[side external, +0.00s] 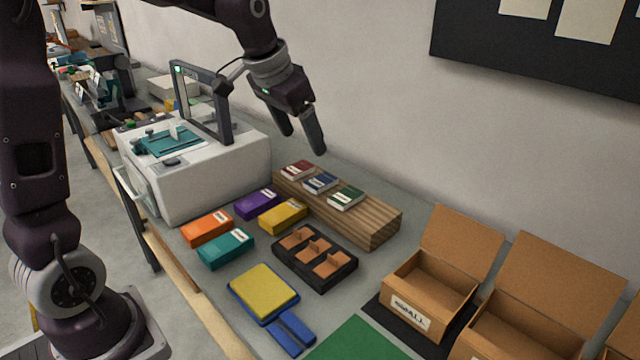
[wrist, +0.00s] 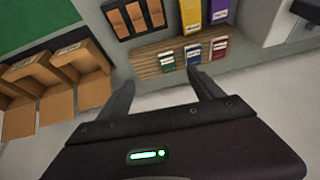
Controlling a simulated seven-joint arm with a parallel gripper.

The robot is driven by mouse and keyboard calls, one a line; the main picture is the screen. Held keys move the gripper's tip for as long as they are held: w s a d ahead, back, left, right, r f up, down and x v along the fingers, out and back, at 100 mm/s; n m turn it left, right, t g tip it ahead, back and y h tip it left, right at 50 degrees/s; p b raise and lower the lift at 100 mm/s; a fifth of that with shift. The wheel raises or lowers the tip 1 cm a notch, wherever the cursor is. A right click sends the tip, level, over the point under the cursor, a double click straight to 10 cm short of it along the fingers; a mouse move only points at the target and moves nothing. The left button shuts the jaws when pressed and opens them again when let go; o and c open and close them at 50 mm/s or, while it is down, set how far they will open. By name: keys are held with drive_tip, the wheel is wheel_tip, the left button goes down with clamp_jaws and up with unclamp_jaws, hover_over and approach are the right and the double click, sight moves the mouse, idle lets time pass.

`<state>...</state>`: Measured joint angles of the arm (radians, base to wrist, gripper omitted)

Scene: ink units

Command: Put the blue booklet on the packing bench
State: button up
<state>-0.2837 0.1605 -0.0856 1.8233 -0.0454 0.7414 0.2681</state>
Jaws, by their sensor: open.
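The blue booklet (side external: 321,182) lies flat on a striped wooden block (side external: 372,226), between a dark red booklet (side external: 297,169) and a green booklet (side external: 346,197). The blue booklet also shows in the wrist view (wrist: 193,54), beyond my fingertips. The packing bench (side external: 214,283) is the grey top under these things. My gripper (side external: 304,142) is open and empty, above the block near the wall. In the wrist view my gripper (wrist: 162,80) has its fingers spread, with nothing between them.
Purple, yellow, orange (side external: 207,228) and teal boxes lie in front of the block. A black tray (side external: 315,285) with brown pieces and a blue-handled yellow pad (side external: 264,291) are nearer. A white machine (side external: 200,180) stands left, open cardboard boxes (side external: 435,275) right.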

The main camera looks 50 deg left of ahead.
drive_tip(key=w+a+f, duration=0.8)
drive_tip(key=w+f, duration=0.1)
drive_tip(key=w, duration=0.1)
approach(320, 181)
drive_tip(key=shift+w+d, duration=0.15)
drive_tip(key=shift+w, duration=0.35)
drive_tip(key=x, duration=0.7)
drive_tip(key=shift+s+a+f, duration=0.2)
drive_tip(key=shift+a+f, duration=0.1)
drive_tip(key=shift+f, duration=0.2)
drive_tip(key=shift+c, duration=0.2)
